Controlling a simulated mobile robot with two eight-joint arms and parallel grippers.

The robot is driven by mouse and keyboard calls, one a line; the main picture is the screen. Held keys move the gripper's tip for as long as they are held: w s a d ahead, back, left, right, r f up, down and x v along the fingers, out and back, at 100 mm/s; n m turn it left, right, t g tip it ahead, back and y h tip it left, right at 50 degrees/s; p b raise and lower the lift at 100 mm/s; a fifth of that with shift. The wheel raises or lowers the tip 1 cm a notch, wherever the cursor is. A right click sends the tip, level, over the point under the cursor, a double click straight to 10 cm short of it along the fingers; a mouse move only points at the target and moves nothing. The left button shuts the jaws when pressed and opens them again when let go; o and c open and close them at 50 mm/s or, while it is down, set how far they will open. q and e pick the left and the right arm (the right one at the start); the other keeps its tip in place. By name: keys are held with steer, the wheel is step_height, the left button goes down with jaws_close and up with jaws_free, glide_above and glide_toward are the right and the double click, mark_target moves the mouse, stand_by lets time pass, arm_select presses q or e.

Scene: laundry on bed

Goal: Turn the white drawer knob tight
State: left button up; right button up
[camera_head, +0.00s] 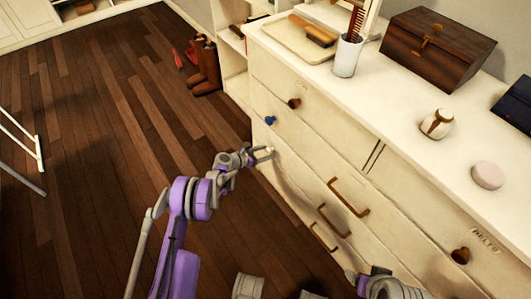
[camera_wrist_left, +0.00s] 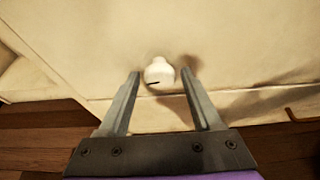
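The white drawer knob (camera_wrist_left: 158,71) stands out from the cream drawer front, with a dark slot-like mark on its lower side. In the head view it is a small pale spot (camera_head: 268,149) at the fingertips, hard to make out. My left gripper (camera_head: 264,155) reaches the left end of the dresser, below the blue knob. In the left wrist view its two fingers (camera_wrist_left: 160,76) are open, one on each side of the knob, with gaps showing on both sides. My right gripper (camera_head: 353,277) is low in the head view near the lower drawers; its fingers are unclear.
The dresser (camera_head: 400,165) also carries a blue knob (camera_head: 270,120), brown knobs (camera_head: 294,103) and several bar handles (camera_head: 348,198). On top are a wooden box (camera_head: 438,48), a cup (camera_head: 347,55), a jar (camera_head: 437,124) and a pink disc (camera_head: 488,175). Left, the floor is mostly clear; boots (camera_head: 206,68) stand behind.

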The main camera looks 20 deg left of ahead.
arm_select(q)
jaws_close()
stand_by(0.3)
steer(key=m+t+y, duration=0.1)
steer(key=m, duration=0.2)
steer(key=shift+s+d+y, duration=0.1)
steer(key=shift+y, duration=0.2)
steer(key=m+t+y, duration=0.1)
steer(key=m+t, duration=0.1)
steer(key=m, duration=0.1)
steer(key=shift+f+m+t, duration=0.1)
steer(key=shift+m+t, duration=0.2)
steer(key=shift+m, duration=0.1)
steer(key=m+t+y, duration=0.1)
steer(key=m+t, duration=0.1)
steer(key=m, duration=0.2)
steer(key=shift+d+f, duration=0.1)
steer(key=m+t, duration=0.1)
steer(key=m, duration=0.3)
steer(key=shift+t+h, duration=0.3)
steer(key=shift+t, duration=0.1)
steer(key=shift+m, duration=0.4)
steer(key=shift+o, duration=1.3)
jaws_free()
